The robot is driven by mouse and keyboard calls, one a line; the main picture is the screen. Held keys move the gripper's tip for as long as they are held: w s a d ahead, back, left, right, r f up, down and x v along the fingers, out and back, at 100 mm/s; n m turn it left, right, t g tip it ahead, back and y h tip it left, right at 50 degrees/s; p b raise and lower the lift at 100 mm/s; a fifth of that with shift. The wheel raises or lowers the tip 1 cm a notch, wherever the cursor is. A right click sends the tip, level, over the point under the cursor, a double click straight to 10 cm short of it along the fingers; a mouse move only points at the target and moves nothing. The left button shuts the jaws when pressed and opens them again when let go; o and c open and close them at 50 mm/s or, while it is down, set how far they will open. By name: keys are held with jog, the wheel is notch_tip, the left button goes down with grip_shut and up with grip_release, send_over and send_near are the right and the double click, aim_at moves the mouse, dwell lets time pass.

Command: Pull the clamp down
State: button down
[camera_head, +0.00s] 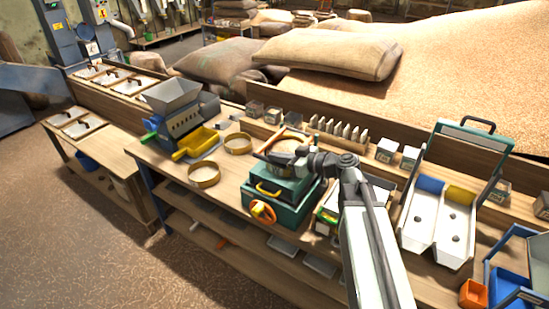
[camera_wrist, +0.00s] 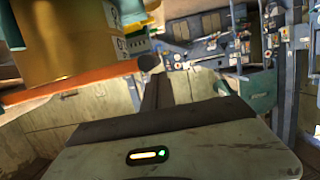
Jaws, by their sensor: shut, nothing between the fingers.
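In the wrist view an orange bar with a dark round end (camera_wrist: 85,80) lies to the left of my shut gripper (camera_wrist: 151,92), in front of a yellow cylinder (camera_wrist: 70,40). I cannot tell for certain whether this bar is the clamp, nor whether my gripper touches it.
Left of the machine are two round sieves (camera_head: 204,175) and a grey hopper mill (camera_head: 175,105) with yellow trays. Small boxes (camera_head: 387,149) and a white two-channel tray (camera_head: 440,225) stand to the right. Sacks and a grain heap (camera_head: 470,70) lie behind the bench.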

jog(key=shift+f, duration=0.55)
jog(key=shift+s+f+b, duration=0.15)
jog(key=shift+s+b, duration=0.2)
jog(key=shift+b, duration=0.15)
jog(key=shift+s+a, duration=0.1)
